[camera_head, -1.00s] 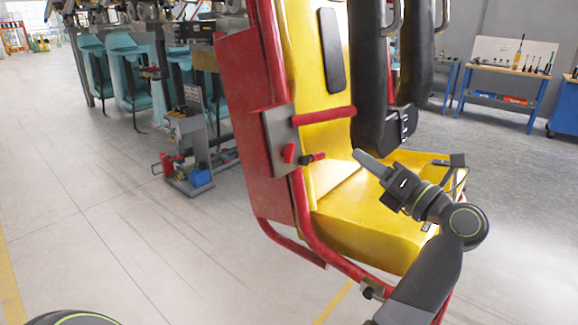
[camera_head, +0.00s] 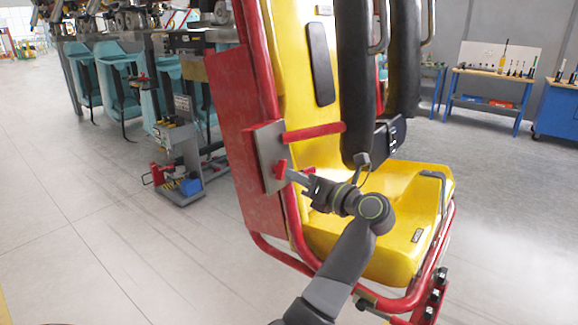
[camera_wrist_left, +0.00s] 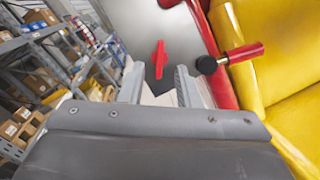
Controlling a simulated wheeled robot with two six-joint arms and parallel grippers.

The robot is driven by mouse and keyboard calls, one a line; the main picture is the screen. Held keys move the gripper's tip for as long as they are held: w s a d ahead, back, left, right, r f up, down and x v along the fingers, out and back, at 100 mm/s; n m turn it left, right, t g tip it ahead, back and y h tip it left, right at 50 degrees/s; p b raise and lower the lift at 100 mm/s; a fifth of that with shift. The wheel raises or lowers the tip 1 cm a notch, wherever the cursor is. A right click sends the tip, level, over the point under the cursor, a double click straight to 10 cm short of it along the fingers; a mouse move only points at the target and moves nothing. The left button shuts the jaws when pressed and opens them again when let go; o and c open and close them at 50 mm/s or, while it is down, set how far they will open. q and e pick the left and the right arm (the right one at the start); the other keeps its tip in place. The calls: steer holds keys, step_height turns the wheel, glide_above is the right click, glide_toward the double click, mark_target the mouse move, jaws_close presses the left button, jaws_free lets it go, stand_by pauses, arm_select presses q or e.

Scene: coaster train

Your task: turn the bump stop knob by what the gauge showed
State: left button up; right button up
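A red knob (camera_head: 281,170) stands out from a grey plate (camera_head: 267,142) on the red side of a yellow seat. In the left wrist view the same red knob (camera_wrist_left: 160,59) lies ahead of the fingers, in line with the gap between them. My left gripper (camera_head: 294,177) is at the plate, close to the knob. Its fingers (camera_wrist_left: 158,85) are apart with nothing clearly held; I cannot tell whether they touch the knob. A red grip with a black end (camera_wrist_left: 232,58) is just right of the fingers. I make out no gauge reading. My right gripper is not in view.
The yellow seat (camera_head: 408,190) has black padded restraints (camera_head: 357,90) and a red tubular frame. A grey tool cart (camera_head: 178,160) stands at left on open floor. Blue workbenches (camera_head: 488,88) are at the back right. Shelves with boxes (camera_wrist_left: 38,55) show in the wrist view.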

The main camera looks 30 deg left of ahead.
mark_target(284, 170)
arm_select(q)
steer(key=shift+p+x, duration=0.4)
steer(key=shift+x, duration=1.6)
steer(key=shift+c, duration=0.4)
jaws_close()
